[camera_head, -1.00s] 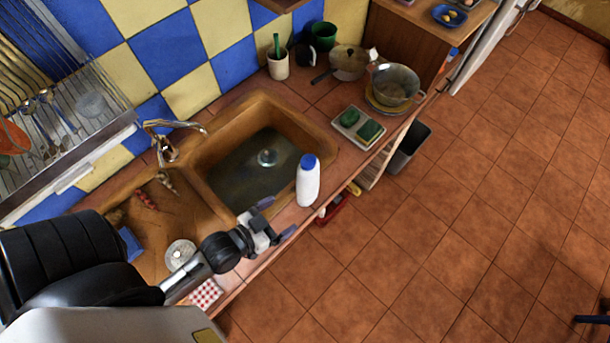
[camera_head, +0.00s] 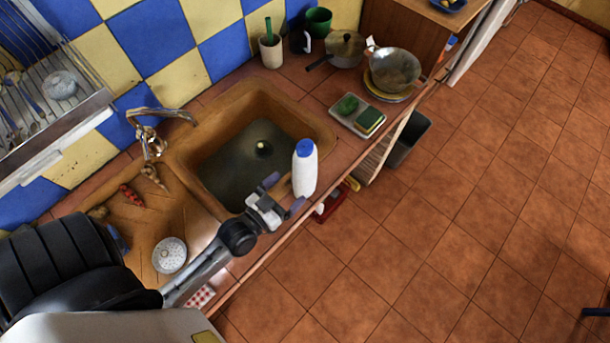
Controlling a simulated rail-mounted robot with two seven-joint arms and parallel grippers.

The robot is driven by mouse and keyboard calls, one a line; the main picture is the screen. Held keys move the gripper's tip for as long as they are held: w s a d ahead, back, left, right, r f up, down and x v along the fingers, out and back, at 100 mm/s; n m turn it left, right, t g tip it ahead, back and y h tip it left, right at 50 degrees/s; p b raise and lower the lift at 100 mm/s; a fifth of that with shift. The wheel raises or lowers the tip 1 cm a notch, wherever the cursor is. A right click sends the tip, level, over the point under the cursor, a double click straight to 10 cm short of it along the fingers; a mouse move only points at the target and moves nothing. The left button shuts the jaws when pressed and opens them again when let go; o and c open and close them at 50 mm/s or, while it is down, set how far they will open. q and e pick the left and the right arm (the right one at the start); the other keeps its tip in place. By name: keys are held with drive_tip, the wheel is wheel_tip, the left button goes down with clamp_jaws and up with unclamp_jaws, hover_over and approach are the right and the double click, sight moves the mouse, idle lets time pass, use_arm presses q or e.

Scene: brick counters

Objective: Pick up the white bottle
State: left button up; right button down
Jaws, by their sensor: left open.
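The white bottle (camera_head: 305,174) with a blue cap stands upright on the counter's front strip, beside the sink's right front corner. My left gripper (camera_head: 284,194) is open, with its two fingers pointing toward the bottle's lower part. The fingertips are very close to the bottle's left side; I cannot tell whether they touch it. The bottle's base is partly hidden near the fingers. My right gripper is not in view.
The sink (camera_head: 250,150) lies behind and left of the bottle. A tray with sponges (camera_head: 368,120), a metal bowl (camera_head: 395,68) and a pan (camera_head: 345,48) stand farther right. The counter's front edge drops to the tiled floor close to the bottle.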

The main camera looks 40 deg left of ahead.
sight(302, 175)
use_arm(q)
drive_tip(key=shift+w, duration=3.15)
drive_tip(key=shift+c, duration=0.3)
drive_tip(key=c, duration=0.9)
drive_tip(key=shift+c, duration=0.2)
drive_tip(key=shift+r, duration=0.1)
